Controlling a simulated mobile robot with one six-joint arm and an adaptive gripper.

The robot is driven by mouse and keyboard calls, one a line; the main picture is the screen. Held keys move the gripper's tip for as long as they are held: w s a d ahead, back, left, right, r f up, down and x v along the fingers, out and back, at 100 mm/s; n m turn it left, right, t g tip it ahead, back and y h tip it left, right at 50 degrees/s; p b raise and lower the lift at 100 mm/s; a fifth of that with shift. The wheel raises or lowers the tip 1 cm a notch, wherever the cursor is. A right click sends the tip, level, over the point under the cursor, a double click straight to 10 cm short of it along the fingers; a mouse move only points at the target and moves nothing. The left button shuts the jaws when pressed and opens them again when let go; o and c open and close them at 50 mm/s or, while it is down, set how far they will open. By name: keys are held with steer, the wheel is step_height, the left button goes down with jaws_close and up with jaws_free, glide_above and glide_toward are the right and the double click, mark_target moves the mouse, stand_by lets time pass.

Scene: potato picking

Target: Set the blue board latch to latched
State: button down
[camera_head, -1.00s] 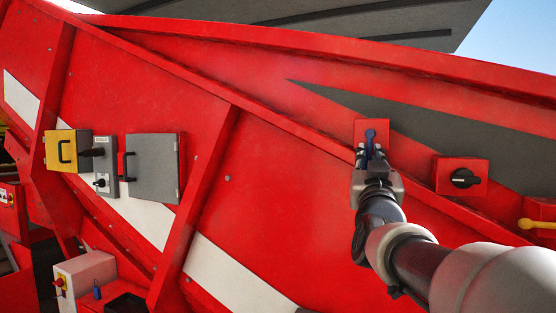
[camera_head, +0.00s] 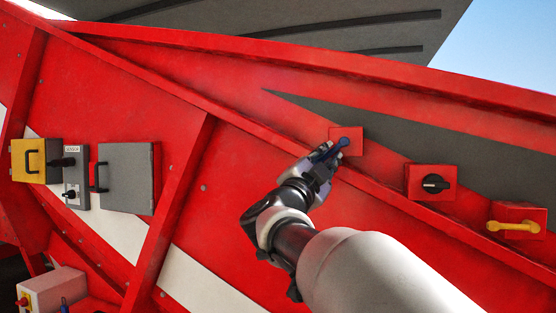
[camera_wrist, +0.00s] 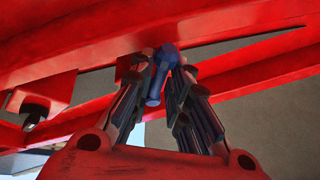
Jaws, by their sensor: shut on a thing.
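The blue latch (camera_head: 342,143) is a lever on a small red board (camera_head: 356,149) fixed to the red machine side. Its round pivot end is at the upper right and its handle slants down to the left. My gripper (camera_head: 321,156) is shut on the handle, coming from below left, and its fingers hide part of it. In the wrist view the blue latch (camera_wrist: 160,76) lies between the two dark fingers of my gripper (camera_wrist: 163,70), its round end toward the top.
To the right are a red box with a black rotary knob (camera_head: 435,184) and a red box with a yellow handle (camera_head: 513,226). At the left are a yellow box (camera_head: 36,150) and a grey cabinet (camera_head: 126,178). A raised red rib (camera_head: 185,185) crosses the panel.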

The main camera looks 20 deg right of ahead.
mark_target(329, 139)
steer(key=shift+w+a+r+m+g+h+p, duration=0.15)
steer(key=shift+r+m+g+p, duration=0.6)
steer(key=shift+m, duration=0.9)
steer(key=shift+w+a+r+m+g+h+p, duration=0.1)
steer(key=shift+a+r+m+g+h+p, duration=0.25)
steer(key=shift+m+g+p, duration=0.95)
steer(key=shift+w+a+r+m+g+h+p, duration=0.1)
steer(key=shift+r+m+g+p, duration=0.4)
steer(key=shift+m, duration=1.55)
steer(key=shift+r, duration=0.2)
steer(key=c, duration=1.7)
jaws_free()
steer(key=shift+o, duration=0.2)
steer(key=v, duration=1.2)
steer(key=shift+d+t, duration=0.1)
steer(key=shift+t, duration=0.15)
